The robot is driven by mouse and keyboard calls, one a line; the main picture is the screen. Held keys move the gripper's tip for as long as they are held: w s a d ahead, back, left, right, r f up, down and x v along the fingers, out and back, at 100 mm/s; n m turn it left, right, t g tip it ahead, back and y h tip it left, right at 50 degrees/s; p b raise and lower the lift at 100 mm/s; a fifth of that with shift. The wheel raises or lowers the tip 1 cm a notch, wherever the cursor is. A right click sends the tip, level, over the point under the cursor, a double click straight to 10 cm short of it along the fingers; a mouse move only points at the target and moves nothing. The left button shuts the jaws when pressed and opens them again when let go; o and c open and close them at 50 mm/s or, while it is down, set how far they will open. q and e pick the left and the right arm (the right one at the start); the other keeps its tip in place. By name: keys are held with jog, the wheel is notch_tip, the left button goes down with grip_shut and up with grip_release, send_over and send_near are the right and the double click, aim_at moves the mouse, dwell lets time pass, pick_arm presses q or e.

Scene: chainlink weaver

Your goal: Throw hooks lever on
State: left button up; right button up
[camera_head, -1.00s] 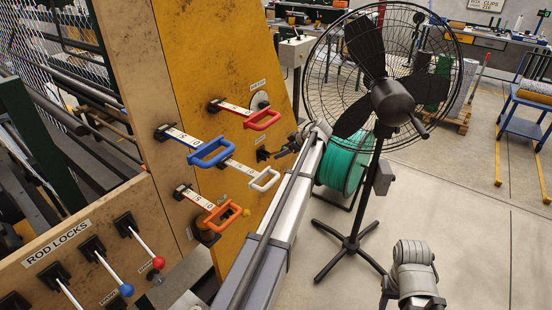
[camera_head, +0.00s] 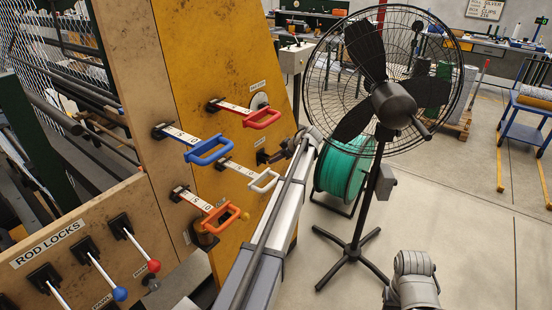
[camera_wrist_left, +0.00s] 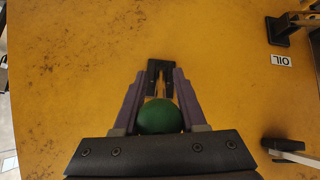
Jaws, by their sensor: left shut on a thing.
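In the left wrist view, a round green knob (camera_wrist_left: 160,117) sits between the purple fingers of my left gripper (camera_wrist_left: 160,84), which is shut on it. A short lever runs from the knob to a black mount (camera_wrist_left: 155,68) on the yellow panel (camera_wrist_left: 90,70). In the head view, my left gripper (camera_head: 276,155) is at the yellow panel (camera_head: 205,50), right of the several coloured handles. The knob is hidden there by the gripper. No hooks label can be read. My right gripper is out of frame.
Red (camera_head: 262,119), blue (camera_head: 209,151), white (camera_head: 263,181) and orange (camera_head: 220,217) handles stick out close to my left gripper. Rod-lock levers (camera_head: 106,273) stand at lower left. A black fan (camera_head: 398,105) and green reel (camera_head: 342,172) stand to the right, with open floor beyond.

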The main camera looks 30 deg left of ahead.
pick_arm(q)
grip_shut()
dwell(0.8)
